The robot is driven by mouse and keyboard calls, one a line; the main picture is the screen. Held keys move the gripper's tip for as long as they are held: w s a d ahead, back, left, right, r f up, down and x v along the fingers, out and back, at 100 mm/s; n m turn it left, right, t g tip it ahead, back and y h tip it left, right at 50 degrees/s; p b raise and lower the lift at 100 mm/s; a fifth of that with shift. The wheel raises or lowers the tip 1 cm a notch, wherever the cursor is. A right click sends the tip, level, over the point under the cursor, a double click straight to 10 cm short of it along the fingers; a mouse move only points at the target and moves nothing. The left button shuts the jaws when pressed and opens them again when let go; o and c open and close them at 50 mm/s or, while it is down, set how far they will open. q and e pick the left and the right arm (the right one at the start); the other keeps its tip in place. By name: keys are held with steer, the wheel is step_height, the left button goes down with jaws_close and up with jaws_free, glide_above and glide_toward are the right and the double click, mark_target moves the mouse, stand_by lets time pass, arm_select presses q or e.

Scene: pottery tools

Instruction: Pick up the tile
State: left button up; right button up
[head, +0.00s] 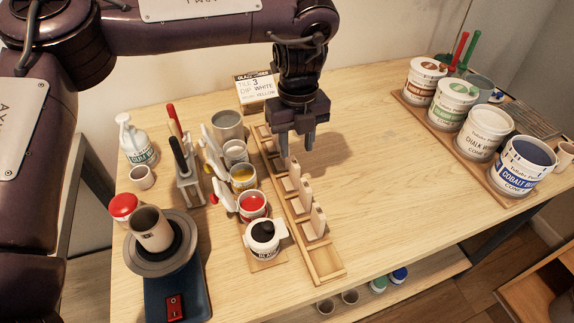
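A long wooden rack (328,265) lies on the table and holds several small pale tiles standing upright in a row. One tile (294,172) is toward the back, another tile (305,194) is in the middle, and a third tile (317,221) is nearer the front. My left gripper (297,148) points down over the rear part of the rack, just behind the rearmost clearly visible tile. Its two fingers are apart, and I see nothing held between them. The gripper hides part of the rack's back end. My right gripper is out of view.
A white sign box (256,88) stands behind. Large glaze buckets (483,133) line the right. The table's middle is clear.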

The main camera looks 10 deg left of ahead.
mark_target(294, 162)
arm_select(q)
steer(key=shift+w+a+f, duration=0.1)
steer(key=shift+a+f, duration=0.15)
steer(key=shift+f, duration=0.05)
steer(key=f, duration=0.2)
steer(key=f+p, duration=0.1)
steer(key=f, duration=0.3)
steer(key=shift+s+d+f, duration=0.1)
steer(key=shift+s, duration=0.2)
steer(key=shift+f, duration=0.4)
jaws_close()
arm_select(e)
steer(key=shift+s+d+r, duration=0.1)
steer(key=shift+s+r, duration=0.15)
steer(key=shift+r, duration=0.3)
